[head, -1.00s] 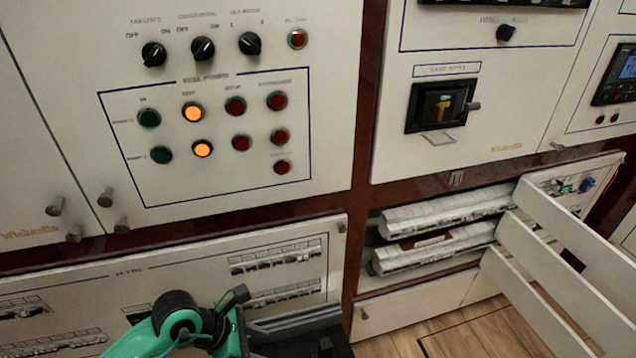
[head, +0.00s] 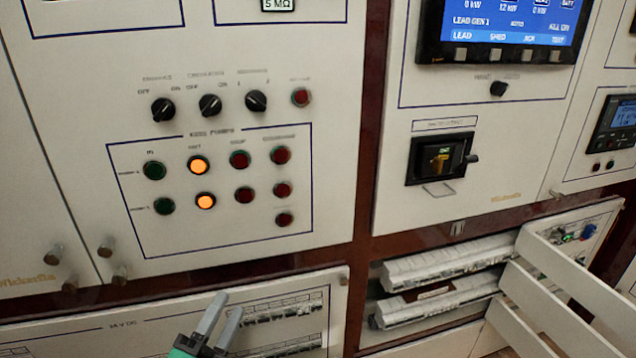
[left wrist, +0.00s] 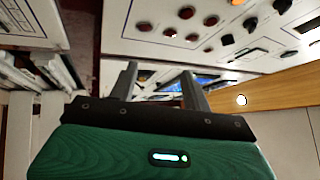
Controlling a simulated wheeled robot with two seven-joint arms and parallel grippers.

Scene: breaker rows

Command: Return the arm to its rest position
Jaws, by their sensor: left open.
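My left gripper (head: 219,318) shows at the bottom of the head view, in front of the lower left breaker panel (head: 62,335). Its two grey fingers point up and stand apart with nothing between them. In the left wrist view the fingers of the left gripper (left wrist: 158,82) are also apart and empty, and the control panel (left wrist: 160,15) shows beyond them. My right gripper is in neither view.
An open slatted panel (head: 560,300) juts out at the lower right, beside an open bay with breaker rows (head: 445,265). A pump panel with knobs and lit orange buttons (head: 199,165) is above my left gripper. A wooden edge (left wrist: 270,97) shows in the wrist view.

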